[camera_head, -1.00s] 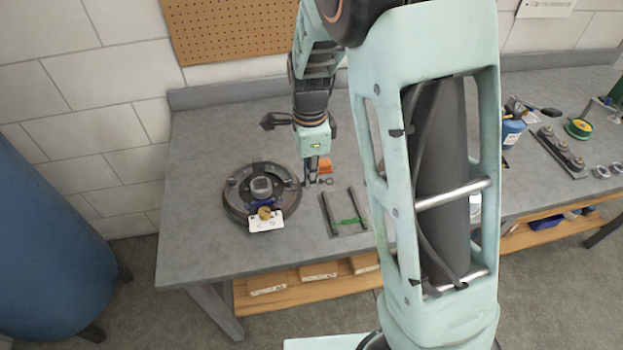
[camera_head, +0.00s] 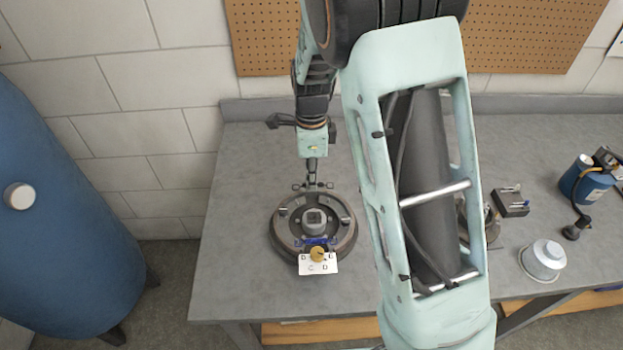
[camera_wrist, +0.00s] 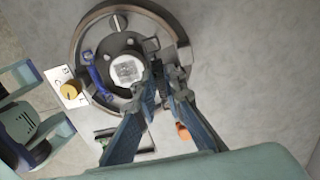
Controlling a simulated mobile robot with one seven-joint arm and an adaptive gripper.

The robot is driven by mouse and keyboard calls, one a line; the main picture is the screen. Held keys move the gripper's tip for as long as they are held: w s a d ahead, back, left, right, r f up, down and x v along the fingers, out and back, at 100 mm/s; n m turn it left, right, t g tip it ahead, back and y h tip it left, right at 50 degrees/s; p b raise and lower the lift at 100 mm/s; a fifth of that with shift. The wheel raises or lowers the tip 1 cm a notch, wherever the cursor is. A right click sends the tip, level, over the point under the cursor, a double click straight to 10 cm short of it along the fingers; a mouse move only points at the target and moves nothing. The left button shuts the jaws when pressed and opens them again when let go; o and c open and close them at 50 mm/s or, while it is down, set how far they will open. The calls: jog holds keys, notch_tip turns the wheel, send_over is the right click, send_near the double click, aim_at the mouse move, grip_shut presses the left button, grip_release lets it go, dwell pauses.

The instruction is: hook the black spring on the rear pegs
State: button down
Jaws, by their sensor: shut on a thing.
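The round brake assembly (camera_head: 281,238) lies flat on the bench, with a pale square hub in its middle; it also shows in the wrist view (camera_wrist: 84,43). My gripper (camera_head: 312,183) is over its rear edge, pointing down. My gripper is shut on a small dark bar with ringed ends, which looks like the black spring (camera_head: 327,186), held crosswise. In the wrist view my fingertips (camera_wrist: 163,76) are beside the hub, near the rim. Whether the spring touches the rear pegs cannot be told; the pegs are not clear. A blue spring (camera_head: 316,241) sits across the assembly's front.
A white lettered card with a brass knob (camera_head: 318,255) stands at the assembly's front. In the wrist view a railed stand (camera_wrist: 104,133) and an orange piece (camera_wrist: 183,131) are nearby. A blue canister (camera_head: 588,184) and a silver pot (camera_head: 543,259) stand at right. The bench left is clear.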

jog(key=shift+f+b, duration=1.8)
jog(key=shift+f, duration=0.7)
jog(key=shift+f, duration=0.9)
dwell(1.3)
jog(key=c, duration=1.9)
grip_release()
jog(key=shift+c, duration=0.2)
jog(key=c, duration=0.3)
